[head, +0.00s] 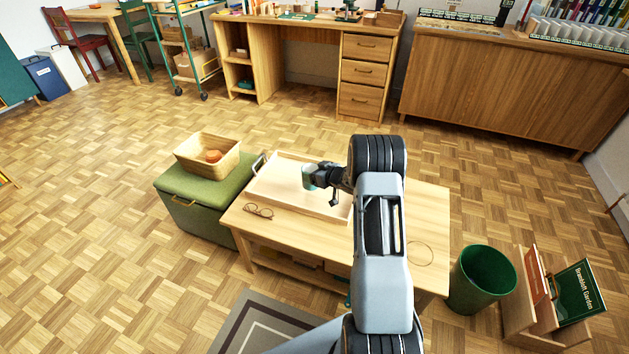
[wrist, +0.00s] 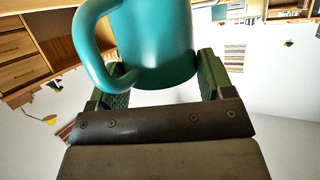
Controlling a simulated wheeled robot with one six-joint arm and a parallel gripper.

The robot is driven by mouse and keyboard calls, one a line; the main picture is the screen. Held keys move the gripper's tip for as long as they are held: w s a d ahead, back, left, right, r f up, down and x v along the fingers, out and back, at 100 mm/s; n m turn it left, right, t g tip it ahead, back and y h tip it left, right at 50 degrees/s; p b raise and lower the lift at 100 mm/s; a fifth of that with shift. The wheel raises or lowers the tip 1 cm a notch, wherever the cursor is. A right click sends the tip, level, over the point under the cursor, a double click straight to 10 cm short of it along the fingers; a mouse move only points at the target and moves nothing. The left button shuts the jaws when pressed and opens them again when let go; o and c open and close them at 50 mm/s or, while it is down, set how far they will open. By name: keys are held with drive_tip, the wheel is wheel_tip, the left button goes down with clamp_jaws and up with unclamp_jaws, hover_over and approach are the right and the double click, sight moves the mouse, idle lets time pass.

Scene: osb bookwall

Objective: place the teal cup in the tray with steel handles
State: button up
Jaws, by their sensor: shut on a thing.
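The teal cup (head: 308,178) is held at the end of my arm, and in the head view it overlaps the tray. In the wrist view the cup (wrist: 160,40) is between the two fingers, with its handle on the left. My gripper (head: 316,178) is shut on the cup. The tray (head: 284,183) is pale wood with low walls and lies on the wooden table. A steel handle (head: 259,163) shows at its left end; its right end is hidden behind my arm. I cannot tell the cup's height above the tray floor.
Eyeglasses (head: 258,211) lie on the table (head: 430,210) left of my arm, and a thin ring (head: 420,253) lies on the right. A green bench (head: 200,200) bearing a basket (head: 207,165) adjoins on the left. A green bin (head: 482,280) stands on the right.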

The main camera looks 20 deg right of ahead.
drive_tip(key=shift+w+f+b, duration=0.15)
drive_tip(key=shift+f+b, duration=0.7)
drive_tip(key=shift+f, duration=0.8)
drive_tip(key=shift+f, duration=0.2)
drive_tip(key=o, duration=1.1)
